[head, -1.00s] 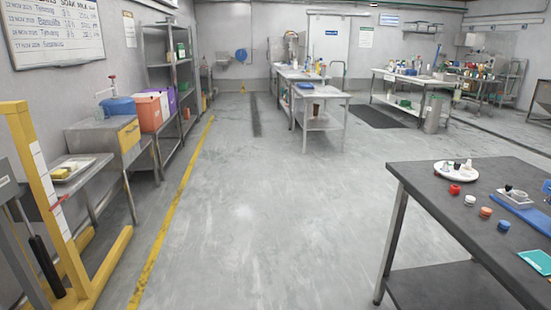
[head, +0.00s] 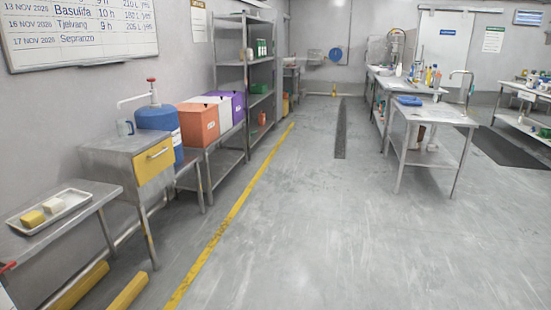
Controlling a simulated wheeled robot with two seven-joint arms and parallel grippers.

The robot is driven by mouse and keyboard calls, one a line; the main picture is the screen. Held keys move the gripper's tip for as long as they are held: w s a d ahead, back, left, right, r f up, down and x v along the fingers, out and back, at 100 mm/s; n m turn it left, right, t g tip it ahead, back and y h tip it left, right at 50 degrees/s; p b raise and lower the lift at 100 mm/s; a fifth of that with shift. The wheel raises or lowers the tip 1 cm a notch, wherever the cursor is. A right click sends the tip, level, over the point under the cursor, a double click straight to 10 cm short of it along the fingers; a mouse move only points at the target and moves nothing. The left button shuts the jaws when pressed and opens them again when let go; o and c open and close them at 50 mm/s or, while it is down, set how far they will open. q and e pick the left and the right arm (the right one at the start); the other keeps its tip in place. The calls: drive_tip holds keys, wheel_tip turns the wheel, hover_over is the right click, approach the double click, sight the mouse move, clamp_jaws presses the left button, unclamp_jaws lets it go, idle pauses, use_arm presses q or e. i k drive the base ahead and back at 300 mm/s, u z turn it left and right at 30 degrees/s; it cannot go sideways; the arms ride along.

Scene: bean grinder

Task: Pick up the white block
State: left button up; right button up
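A small white block (head: 54,205) lies on a white tray (head: 75,199) on a low steel table (head: 30,243) at the left of the head view. A yellow block (head: 32,218) lies on the same tray, in front and to the left of it. Neither of my grippers shows in the view, so their state is hidden. Nothing touches the white block except what it rests on.
A steel cabinet with a yellow drawer (head: 154,162) stands just beyond the tray table. Orange (head: 197,125) and purple bins sit further along the wall. Yellow beams (head: 130,292) lie low in the left foreground. The floor (head: 290,230) right of the yellow line is clear.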

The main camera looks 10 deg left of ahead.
sight(54, 205)
drive_tip(key=u, duration=0.6)
drive_tip(key=i, duration=2.05)
drive_tip(key=u, duration=1.15)
